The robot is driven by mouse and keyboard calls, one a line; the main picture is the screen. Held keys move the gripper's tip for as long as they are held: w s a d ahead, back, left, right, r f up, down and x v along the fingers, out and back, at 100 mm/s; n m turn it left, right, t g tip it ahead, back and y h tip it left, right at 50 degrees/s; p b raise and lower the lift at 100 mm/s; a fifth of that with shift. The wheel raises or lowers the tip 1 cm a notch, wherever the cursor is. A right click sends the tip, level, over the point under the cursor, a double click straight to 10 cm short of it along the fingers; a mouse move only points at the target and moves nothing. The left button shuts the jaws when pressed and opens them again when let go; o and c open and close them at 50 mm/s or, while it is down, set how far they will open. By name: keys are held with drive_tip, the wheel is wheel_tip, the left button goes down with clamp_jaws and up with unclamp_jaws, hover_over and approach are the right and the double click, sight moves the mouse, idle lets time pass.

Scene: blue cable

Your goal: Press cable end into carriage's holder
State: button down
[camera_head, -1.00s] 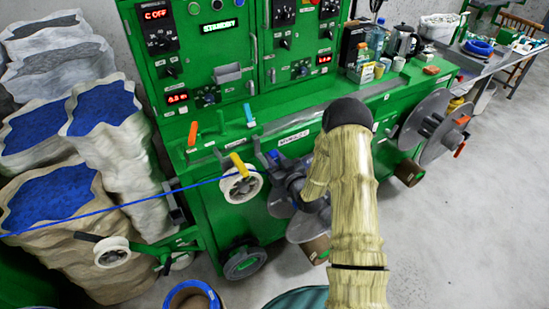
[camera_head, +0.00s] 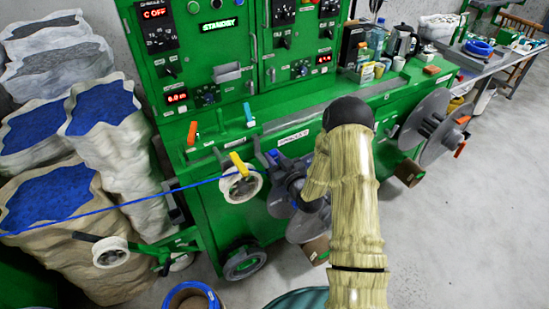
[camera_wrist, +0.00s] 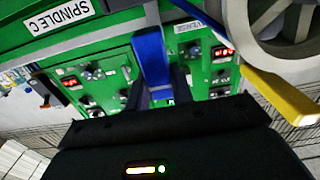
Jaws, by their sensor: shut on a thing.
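The blue cable (camera_head: 120,206) comes in from the left edge and runs taut to the white pulley (camera_head: 240,186) with a yellow handle on the green machine. Past the pulley I cannot follow it. My gripper (camera_head: 287,184) is low in front of the machine, right of the pulley and partly behind my own sleeved arm. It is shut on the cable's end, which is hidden. I cannot tell the carriage's holder clearly.
A "SPINDLE C" label (camera_wrist: 58,18) is left in the wrist view. Grey reels (camera_head: 425,125) jut from the machine's right side. Sacks with blue contents (camera_head: 105,108) crowd the left. Open floor (camera_head: 460,230) lies at the right.

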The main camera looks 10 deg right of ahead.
drive_tip(key=shift+f+b, duration=2)
drive_tip(key=shift+f, duration=0.1)
idle(1.8)
drive_tip(key=c, duration=1.1)
unclamp_jaws()
drive_tip(key=shift+c, duration=0.2)
drive_tip(key=shift+s, duration=0.1)
drive_tip(key=b+v, duration=0.1)
drive_tip(key=v, duration=0.7)
drive_tip(key=shift+a+r, duration=0.1)
idle(0.5)
